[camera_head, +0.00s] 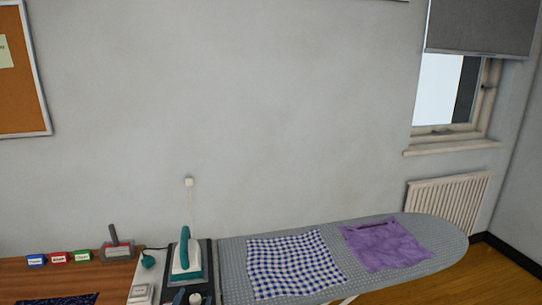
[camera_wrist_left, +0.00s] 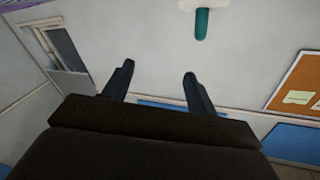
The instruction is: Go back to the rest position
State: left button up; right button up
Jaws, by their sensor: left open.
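My left gripper (camera_wrist_left: 158,82) shows in the left wrist view with its two dark fingers spread apart and nothing between them. It points toward the pale wall, clear of any object. Neither gripper shows in the head view, and my right gripper is in neither view. In the head view an ironing board (camera_head: 375,285) holds a blue and white checked cloth (camera_head: 292,265) and a purple cloth (camera_head: 385,245). An iron (camera_head: 187,257) with a teal handle stands at the board's left end.
A wooden table (camera_head: 60,275) at lower left carries small blue, red and green labelled blocks (camera_head: 59,258) and a grey-handled tool (camera_head: 116,243). A radiator (camera_head: 448,203) and a window (camera_head: 447,92) are at the right. The space above the board is free.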

pick_arm(q)
jog(key=s+a+f+n+g+y, duration=0.3)
jog(key=s+f+g, duration=0.5)
jog(key=s+f, duration=0.45)
jog(key=s+d+f+g+h, duration=0.1)
jog(key=s+f+g, duration=0.25)
jog(key=s, duration=0.45)
jog(key=s+d+f+g+h, duration=0.1)
jog(key=s+f+g, duration=0.25)
jog(key=s, duration=0.35)
jog(key=s+d+f+g, duration=0.1)
jog(key=s+f, duration=0.2)
jog(key=f, duration=1.8)
jog(key=s+d+f, duration=0.1)
jog(key=s+f, duration=0.1)
jog(key=f, duration=1.9)
jog(key=shift+s+d+f+m+g, duration=0.3)
jog(key=shift+s+d+f+g, duration=0.05)
jog(key=shift+s+f+g, duration=0.05)
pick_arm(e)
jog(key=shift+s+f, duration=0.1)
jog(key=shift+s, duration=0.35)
